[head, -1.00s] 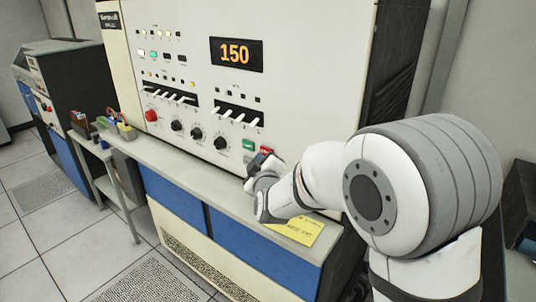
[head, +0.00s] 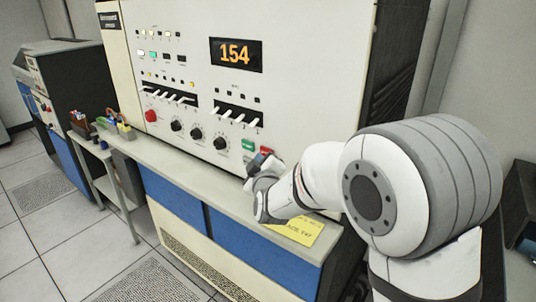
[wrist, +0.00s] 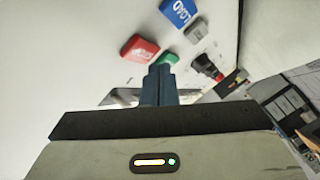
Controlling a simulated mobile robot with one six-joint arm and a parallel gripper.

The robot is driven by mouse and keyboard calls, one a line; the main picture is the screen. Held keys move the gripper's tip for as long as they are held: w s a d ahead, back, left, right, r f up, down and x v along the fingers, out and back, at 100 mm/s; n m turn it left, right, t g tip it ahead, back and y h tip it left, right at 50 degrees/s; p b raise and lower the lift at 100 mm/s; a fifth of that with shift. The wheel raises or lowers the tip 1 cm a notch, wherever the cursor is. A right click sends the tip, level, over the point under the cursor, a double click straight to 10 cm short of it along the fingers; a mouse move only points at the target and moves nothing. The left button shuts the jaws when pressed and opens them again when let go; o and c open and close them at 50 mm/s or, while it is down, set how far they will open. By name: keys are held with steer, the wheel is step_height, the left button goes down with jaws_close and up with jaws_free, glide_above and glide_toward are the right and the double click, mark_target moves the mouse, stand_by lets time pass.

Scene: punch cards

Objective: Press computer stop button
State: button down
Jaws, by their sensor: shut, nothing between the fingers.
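A red button (wrist: 139,48) shows left of the fingertips in the wrist view; its lettering is too blurred to read. It seems to be the red button (head: 266,151) on the computer's front panel in the head view. A green button (wrist: 167,59) lies directly beyond the fingertips, and it also shows in the head view (head: 248,145). My gripper (wrist: 160,76) is shut and empty, its dark fingers pointing at the panel near the green button. In the head view my gripper (head: 259,162) is just below these buttons. I cannot tell whether the fingertips touch anything.
A yellow note (head: 296,230) lies on the ledge below my arm.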

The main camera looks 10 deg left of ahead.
stand_by(0.7)
steer(key=shift+w+d+b, duration=0.15)
steer(key=shift+w+b, duration=0.25)
steer(key=shift+w, duration=0.15)
steer(key=shift+w+d+b, duration=0.15)
steer(key=shift+w+b, duration=0.15)
steer(key=shift+w, duration=0.05)
stand_by(0.5)
stand_by(0.3)
steer(key=shift+s+a+b, duration=0.3)
steer(key=shift+s, duration=0.45)
steer(key=s, duration=0.1)
steer(key=s+a, duration=0.1)
steer(key=s, duration=0.1)
steer(key=s+a, duration=0.1)
steer(key=shift+s, duration=0.35)
stand_by(0.4)
